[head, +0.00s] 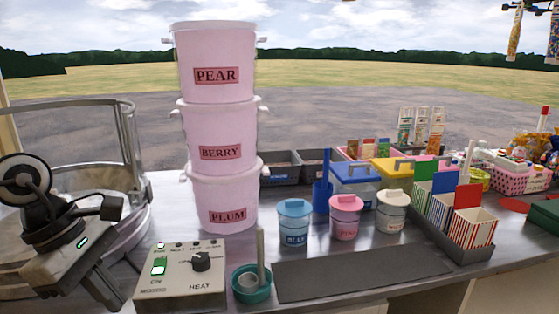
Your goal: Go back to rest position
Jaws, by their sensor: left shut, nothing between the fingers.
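My left gripper (104,288) is at the lower left, in front of the clear round-walled machine bowl (105,125). It points down, shut and empty, apart from the counter goods. My right gripper is not in view.
A heat control box (180,275) stands just right of my left gripper, with a green cup (251,292) beside it. Three stacked pink tubs, plum (225,195) lowest, rise behind. Blue (294,222), pink (345,217) and white (391,211) lidded jars stand behind a bare dark mat (360,272). Striped boxes (470,228) are at right.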

